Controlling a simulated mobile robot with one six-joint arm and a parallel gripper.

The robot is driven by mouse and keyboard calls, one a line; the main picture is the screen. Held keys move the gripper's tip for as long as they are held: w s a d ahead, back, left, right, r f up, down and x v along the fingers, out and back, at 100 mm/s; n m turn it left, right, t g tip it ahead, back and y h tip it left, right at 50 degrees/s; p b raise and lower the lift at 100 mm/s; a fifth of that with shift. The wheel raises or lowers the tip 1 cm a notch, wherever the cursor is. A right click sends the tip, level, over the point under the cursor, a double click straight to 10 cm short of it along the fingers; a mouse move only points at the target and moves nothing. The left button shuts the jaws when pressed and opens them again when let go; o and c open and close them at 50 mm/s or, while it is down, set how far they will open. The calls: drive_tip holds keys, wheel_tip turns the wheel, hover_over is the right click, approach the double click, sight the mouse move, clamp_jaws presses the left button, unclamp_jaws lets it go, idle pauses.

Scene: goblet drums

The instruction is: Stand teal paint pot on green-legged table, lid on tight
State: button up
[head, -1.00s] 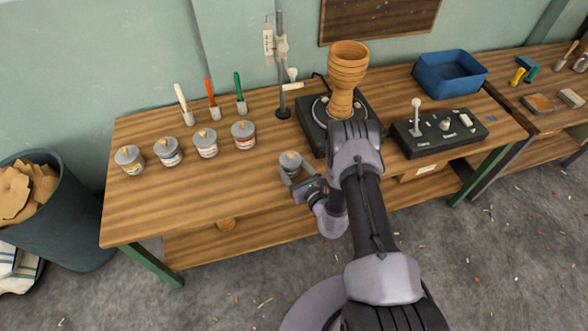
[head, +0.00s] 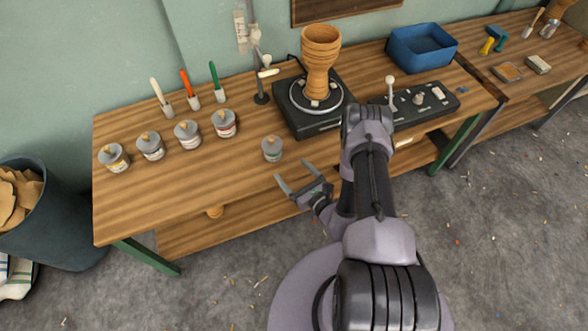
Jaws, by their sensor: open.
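A small grey paint pot (head: 272,151) stands upright on the wooden table (head: 200,190), which has green legs, near its front edge and apart from the row of pots. The pot's paint colour is too small to make out. My gripper (head: 293,171) is open and empty, in front of the pot and a little right of it, with a gap between fingertips and pot.
Several lidded pots (head: 188,136) stand in a row at the left, with brushes (head: 192,88) behind. A turntable (head: 312,108) carries a goblet drum (head: 321,58). A control box (head: 426,100) and blue bin (head: 422,50) are at the right. The table's front left is clear.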

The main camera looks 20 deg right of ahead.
drive_tip(key=w+a+r+n+g+y, duration=0.1)
drive_tip(key=w+a+r+n+y, duration=0.15)
drive_tip(key=r, duration=0.35)
drive_tip(key=w+a+r+n+y, duration=0.2)
drive_tip(key=a+r+n+y, duration=0.15)
drive_tip(key=r, duration=0.25)
drive_tip(key=s+a+r+n+g+y, duration=0.35)
drive_tip(key=a+r+n, duration=0.2)
drive_tip(key=r, duration=0.25)
drive_tip(key=s+a+r+n+g+y, duration=0.2)
drive_tip(key=a+r+n+g+y, duration=0.25)
drive_tip(key=r, duration=0.45)
drive_tip(key=s+a+r+n+g+h, duration=0.2)
drive_tip(key=s+r+n+g+h, duration=0.15)
drive_tip(key=s, duration=0.25)
drive_tip(key=s+a+r+n+g+h, duration=0.2)
drive_tip(key=s+r+n+g, duration=0.15)
drive_tip(key=s, duration=0.25)
drive_tip(key=s+d+r+n+t+h, duration=0.5)
drive_tip(key=s+d+h, duration=0.3)
drive_tip(key=d+h, duration=0.2)
drive_tip(key=shift+s+d+r+n+t, duration=0.15)
drive_tip(key=shift+s+r+n+t, duration=0.1)
drive_tip(key=shift+r+n+t, duration=0.25)
